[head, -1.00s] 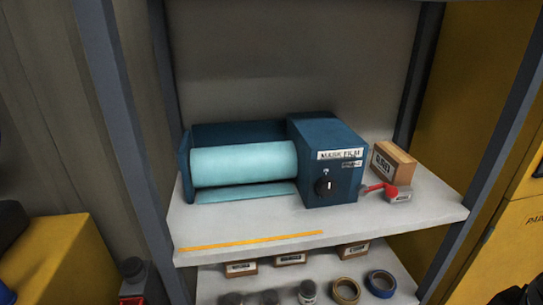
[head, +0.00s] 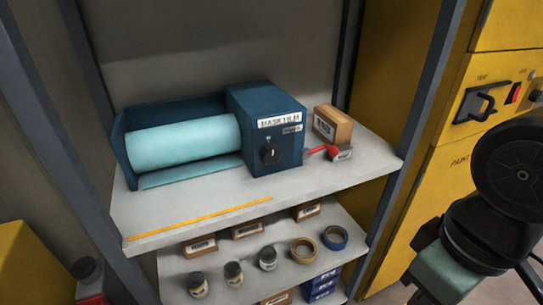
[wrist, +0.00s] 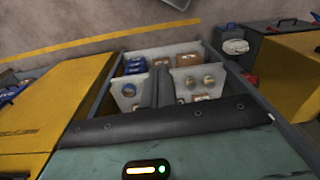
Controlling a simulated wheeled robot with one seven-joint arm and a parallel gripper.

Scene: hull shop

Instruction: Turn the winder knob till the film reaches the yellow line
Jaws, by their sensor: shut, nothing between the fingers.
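The blue winder box (head: 262,120), labelled MASK FILM, stands on the upper shelf. Its round black winder knob (head: 269,155) is on the front face, with a pale, roughly upright pointer mark. Left of it is the pale blue film roll (head: 185,137). A short flat strip of film (head: 190,172) lies on the shelf in front of the roll. The yellow line (head: 200,217) runs near the shelf's front edge, with bare shelf between it and the film. My gripper (wrist: 160,84) is shut and empty in the wrist view, away from the knob. Its fingers are not clear in the head view.
A red-handled tool (head: 322,151) and a cardboard box (head: 333,125) sit right of the winder. The lower shelf holds jars (head: 233,273), tape rolls (head: 335,238) and boxes. Grey rack posts flank the shelves. A yellow cabinet (head: 440,130) stands right, behind my arm.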

